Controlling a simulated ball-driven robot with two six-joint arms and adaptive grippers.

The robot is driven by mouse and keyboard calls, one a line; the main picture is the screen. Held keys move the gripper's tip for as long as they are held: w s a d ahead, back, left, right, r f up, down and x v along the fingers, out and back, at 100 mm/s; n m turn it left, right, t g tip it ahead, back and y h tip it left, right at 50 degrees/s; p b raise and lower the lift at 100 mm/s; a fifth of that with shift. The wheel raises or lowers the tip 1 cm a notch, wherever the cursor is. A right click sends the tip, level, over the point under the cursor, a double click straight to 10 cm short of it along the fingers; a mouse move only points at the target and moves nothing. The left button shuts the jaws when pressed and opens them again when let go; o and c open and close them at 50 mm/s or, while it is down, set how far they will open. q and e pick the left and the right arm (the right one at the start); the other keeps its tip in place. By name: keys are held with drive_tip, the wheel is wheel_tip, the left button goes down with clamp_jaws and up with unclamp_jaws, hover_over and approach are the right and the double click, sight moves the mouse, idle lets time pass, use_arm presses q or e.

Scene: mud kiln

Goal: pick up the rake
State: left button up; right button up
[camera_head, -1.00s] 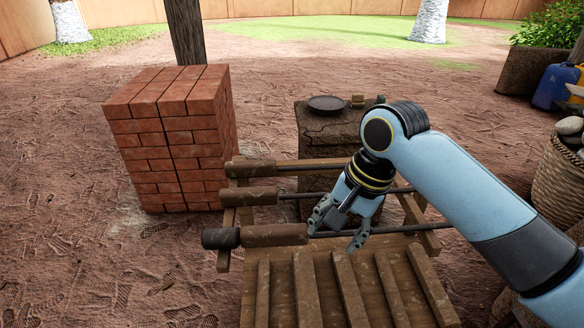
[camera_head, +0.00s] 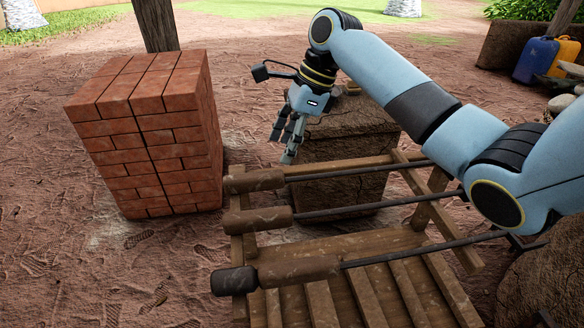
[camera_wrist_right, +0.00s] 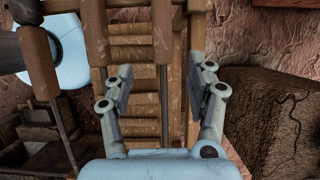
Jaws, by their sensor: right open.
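Three long-handled tools lie side by side across a wooden rack (camera_head: 400,238), with thick brown grips at the left and thin dark rods running right. These are the far tool (camera_head: 256,180), the middle tool (camera_head: 258,220) and the near tool (camera_head: 300,271), which has a dark end cap. Their working heads are hidden or out of frame, so I cannot tell which is the rake. My right gripper (camera_head: 287,142) is open and empty, beyond the far grip and pointing down. In the right wrist view its open fingers (camera_wrist_right: 158,92) frame the rack's slats. My left gripper is not in view.
A brick stack (camera_head: 150,140) stands left of the rack. A cracked mud block (camera_head: 345,150) stands just behind it, close to my right gripper; it also shows in the right wrist view (camera_wrist_right: 275,120). A blue jug (camera_head: 535,58) is at the far right. Bare ground lies at left.

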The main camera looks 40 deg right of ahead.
sight(269, 173)
drive_tip(key=b+x, duration=0.1)
drive_tip(key=x, duration=0.4)
drive_tip(key=shift+b, duration=0.35)
drive_tip(key=shift+a+f, duration=0.15)
drive_tip(key=shift+f, duration=0.2)
drive_tip(key=shift+w+a+f+b, duration=0.1)
drive_tip(key=shift+w+f+b, duration=0.1)
drive_tip(key=shift+f+b, duration=0.1)
drive_tip(key=b+x, duration=0.2)
drive_tip(key=x, duration=0.2)
drive_tip(key=shift+w+f, duration=0.15)
drive_tip(key=shift+w, duration=0.05)
drive_tip(key=shift+c, duration=0.8)
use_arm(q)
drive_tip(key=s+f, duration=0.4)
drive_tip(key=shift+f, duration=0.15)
use_arm(e)
clamp_jaws()
